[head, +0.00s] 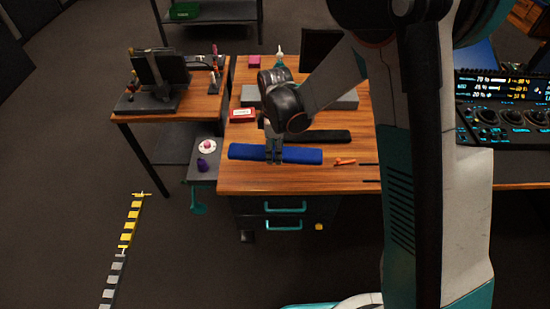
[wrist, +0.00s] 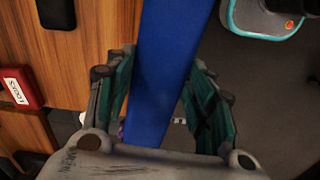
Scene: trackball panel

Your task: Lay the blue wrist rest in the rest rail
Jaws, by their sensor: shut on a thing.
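The blue wrist rest (head: 305,155) is a long bar lying crosswise at the front edge of the wooden desk in the head view. In the wrist view the wrist rest (wrist: 163,75) runs between the two teal-padded fingers (wrist: 160,100). I cannot tell whether it touches the desk or hangs just above it. A long black strip (head: 325,136) lies behind it, roughly parallel. I cannot tell whether this strip is the rest rail; my arm hides part of the desk at right.
A red box (head: 243,114) sits behind the wrist rest, left. An orange object (head: 345,161) lies to its right, near dark lines (head: 370,164) on the desk. A low side shelf (head: 203,174) holds a white dish and a purple item. A control console (head: 510,115) stands at right.

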